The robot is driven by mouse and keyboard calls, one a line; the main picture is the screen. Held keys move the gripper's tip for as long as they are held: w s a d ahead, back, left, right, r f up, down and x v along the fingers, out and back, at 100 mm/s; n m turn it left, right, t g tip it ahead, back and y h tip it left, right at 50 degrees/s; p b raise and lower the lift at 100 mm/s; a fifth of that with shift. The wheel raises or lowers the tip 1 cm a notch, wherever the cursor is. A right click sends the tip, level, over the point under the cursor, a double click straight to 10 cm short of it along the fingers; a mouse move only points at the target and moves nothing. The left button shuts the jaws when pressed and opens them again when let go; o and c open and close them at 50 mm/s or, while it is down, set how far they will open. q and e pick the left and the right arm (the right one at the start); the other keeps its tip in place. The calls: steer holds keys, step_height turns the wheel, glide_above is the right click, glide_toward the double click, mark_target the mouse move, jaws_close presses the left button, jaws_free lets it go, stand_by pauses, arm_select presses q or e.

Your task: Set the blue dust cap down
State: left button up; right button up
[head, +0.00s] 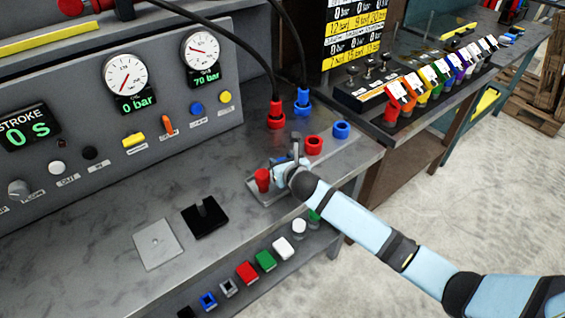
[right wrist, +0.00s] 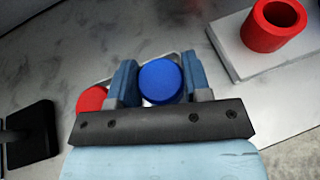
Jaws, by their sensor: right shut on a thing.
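The blue dust cap (right wrist: 161,82) is between the two fingers of my right gripper (right wrist: 158,84) in the right wrist view; the gripper is shut on it. In the head view my right gripper (head: 285,172) is over a small grey tray (head: 252,186) near the bench's front edge, and the blue cap is hidden there. A red cap (head: 262,180) stands in the tray just left of the gripper; it also shows beside the left finger in the wrist view (right wrist: 91,98). I cannot tell whether the blue cap touches the tray. My left gripper is not in view.
A red ring (head: 314,145) and a blue ring (head: 341,130) stand behind the tray, near hose couplings (head: 276,115). A black block (head: 205,218) and a light plate (head: 157,244) lie to the left. Bare bench lies farther left.

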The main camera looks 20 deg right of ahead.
steer(key=shift+f, duration=0.1)
steer(key=o, duration=0.6)
steer(key=shift+o, duration=0.2)
steer(key=shift+r, duration=0.2)
steer(key=v, duration=1.1)
steer(key=s+f+m+g+y, duration=0.1)
steer(key=s+f+m, duration=0.7)
steer(key=s+m, duration=0.4)
steer(key=s+f+m+g+y, duration=0.1)
steer(key=s+f+m, duration=0.7)
steer(key=m, duration=1.4)
steer(key=s, duration=0.4)
steer(key=shift+s+a+f, duration=0.2)
steer(key=shift+s+a, duration=0.15)
